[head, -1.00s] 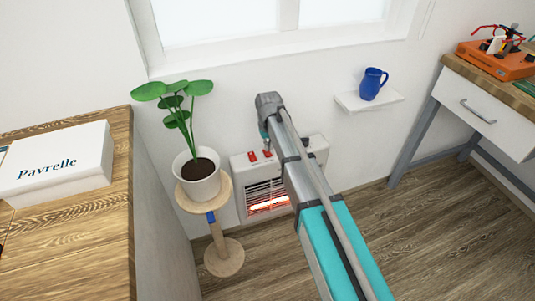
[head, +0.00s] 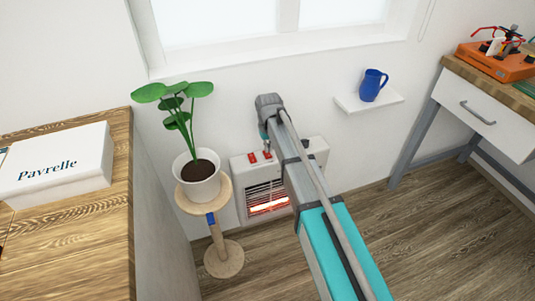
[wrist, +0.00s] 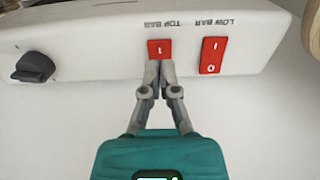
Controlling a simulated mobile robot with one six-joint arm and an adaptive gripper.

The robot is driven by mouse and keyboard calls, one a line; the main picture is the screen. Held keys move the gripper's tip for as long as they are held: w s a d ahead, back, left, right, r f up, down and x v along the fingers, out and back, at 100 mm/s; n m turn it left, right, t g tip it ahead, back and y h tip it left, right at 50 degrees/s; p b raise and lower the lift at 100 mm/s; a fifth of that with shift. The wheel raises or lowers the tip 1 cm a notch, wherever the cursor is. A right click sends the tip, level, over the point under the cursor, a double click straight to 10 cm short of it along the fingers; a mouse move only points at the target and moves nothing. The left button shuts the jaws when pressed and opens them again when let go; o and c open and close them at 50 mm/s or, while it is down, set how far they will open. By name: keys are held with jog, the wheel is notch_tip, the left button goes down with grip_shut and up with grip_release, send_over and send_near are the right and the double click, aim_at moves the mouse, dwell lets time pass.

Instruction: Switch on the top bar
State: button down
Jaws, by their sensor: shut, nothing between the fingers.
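The white heater (head: 240,187) stands against the wall, with one glowing orange bar (head: 268,205) low behind its grille. The grille above that bar shows no glow. In the wrist view, where lettering is upside down, the red top bar switch (wrist: 159,48) shows an "I" mark; its near end is hidden by my fingertips. The red low bar switch (wrist: 212,55) is to its right, with "I" and "O" both visible. My gripper (wrist: 165,66) is shut and empty, its tips at the top bar switch's near edge. I cannot tell whether they touch.
A black knob (wrist: 34,68) sits on the heater's panel. A potted plant (head: 200,185) on a round stand (head: 224,258) is close to the heater's left. A desk (head: 470,105) is at the right.

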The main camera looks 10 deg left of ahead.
aim_at(268, 156)
jog(key=shift+f+b, duration=1.4)
dwell(1.6)
jog(key=shift+r+p, duration=3.55)
jog(key=s+d+m, duration=0.2)
jog(key=s+d, duration=0.4)
jog(key=d, duration=0.6)
jog(key=s+d+m, duration=0.3)
jog(key=s+d, duration=0.2)
jog(key=d, duration=0.6)
jog(key=s+d+m, duration=0.2)
jog(key=s+d, duration=0.4)
jog(key=d, duration=0.6)
notch_tip(268, 156, up, 22)
jog(key=p, duration=2.1)
jog(key=shift+w+d+f+p, duration=0.15)
jog(key=shift+w+p, duration=0.1)
jog(key=shift+p, duration=0.1)
